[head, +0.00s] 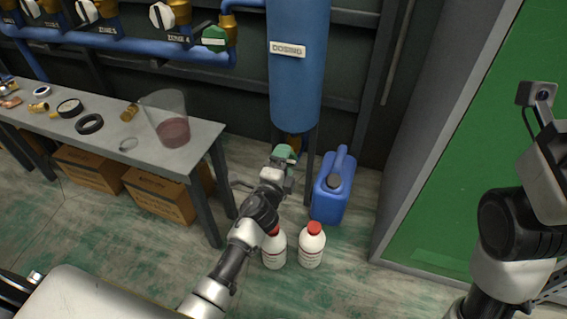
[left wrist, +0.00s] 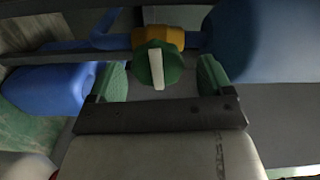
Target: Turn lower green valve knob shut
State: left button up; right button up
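The lower green valve knob (head: 285,152) sits under the blue dosing tank, beside a brass fitting. In the left wrist view the round green knob (left wrist: 158,66) shows a white bar across its face, nearly upright in the picture and slightly tilted. My left gripper (head: 283,167) is at the knob and partly hides it in the head view. In the left wrist view its two green-padded fingers are spread, one on each side of the knob, with visible gaps. My right arm stands at the right edge of the head view; its gripper is out of the picture.
The blue tank (head: 298,75) hangs above. A blue jug (head: 332,190) stands right of the gripper, and two white red-capped bottles (head: 311,246) stand below. A grey workbench (head: 195,133) with a beaker is at left. Another green knob (head: 215,38) is on the upper pipe.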

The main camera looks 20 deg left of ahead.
pick_arm(q)
jog(key=s, duration=0.7)
jog(key=shift+a+p, duration=0.15)
jog(key=shift+p, duration=0.25)
jog(key=shift+f, duration=0.1)
